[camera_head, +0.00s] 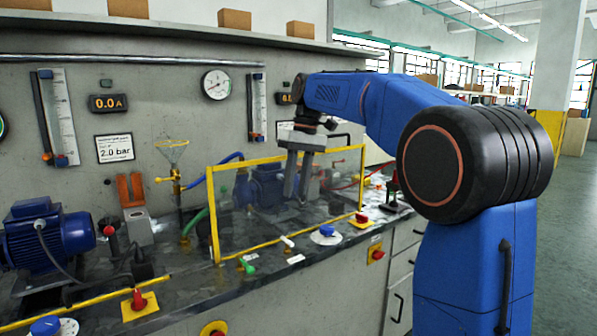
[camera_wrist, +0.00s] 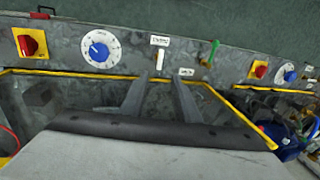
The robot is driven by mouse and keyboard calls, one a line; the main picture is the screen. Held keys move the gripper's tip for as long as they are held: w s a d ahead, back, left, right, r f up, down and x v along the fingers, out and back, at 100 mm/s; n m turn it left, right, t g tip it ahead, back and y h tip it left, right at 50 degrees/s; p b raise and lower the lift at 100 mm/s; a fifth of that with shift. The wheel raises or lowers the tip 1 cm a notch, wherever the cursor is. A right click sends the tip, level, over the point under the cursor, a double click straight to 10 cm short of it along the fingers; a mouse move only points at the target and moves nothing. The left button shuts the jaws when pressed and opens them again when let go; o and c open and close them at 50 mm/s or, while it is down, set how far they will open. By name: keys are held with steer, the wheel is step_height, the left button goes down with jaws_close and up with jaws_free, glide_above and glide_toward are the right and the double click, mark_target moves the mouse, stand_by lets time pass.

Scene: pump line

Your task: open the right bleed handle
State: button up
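A white handle (camera_head: 288,241) and a green handle (camera_head: 247,265) stick up from the front of the bench, with small labels near them. I cannot read the labels, so I cannot tell which is the right bleed handle. In the wrist view the white handle (camera_wrist: 160,55) lies just beyond my fingertips and the green handle (camera_wrist: 212,52) to its right. My gripper (camera_head: 296,196) points down near the yellow-framed clear guard, above and behind the handles. In the wrist view my gripper (camera_wrist: 160,80) has its two fingers apart with nothing between them.
The yellow-framed guard (camera_head: 213,222) stands close behind the handles. A blue dial (camera_head: 326,234) and red knob (camera_head: 361,219) sit right of the white handle. Another red knob (camera_head: 138,300) is at front left. A blue motor (camera_head: 45,238) stands at left. The bench front strip between controls is mostly clear.

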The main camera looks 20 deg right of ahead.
steer(key=shift+w+d+r, duration=0.1)
steer(key=shift+d+r, duration=0.1)
steer(key=shift+r, duration=0.85)
steer(key=shift+d+r, duration=0.2)
steer(key=shift+r, duration=0.85)
steer(key=s+d+f+m+t+h, duration=0.1)
steer(key=s+d+f+m+t, duration=0.1)
steer(key=s+f, duration=1.2)
steer(key=s+d+f+m+t+h, duration=0.1)
steer(key=s+f+t, duration=0.2)
steer(key=s+f, duration=1)
steer(key=s, duration=0.8)
steer(key=shift+s+d+f+m+t, duration=0.15)
steer(key=shift+d+f+m+t, duration=0.15)
steer(key=shift+d+f+m, duration=0.1)
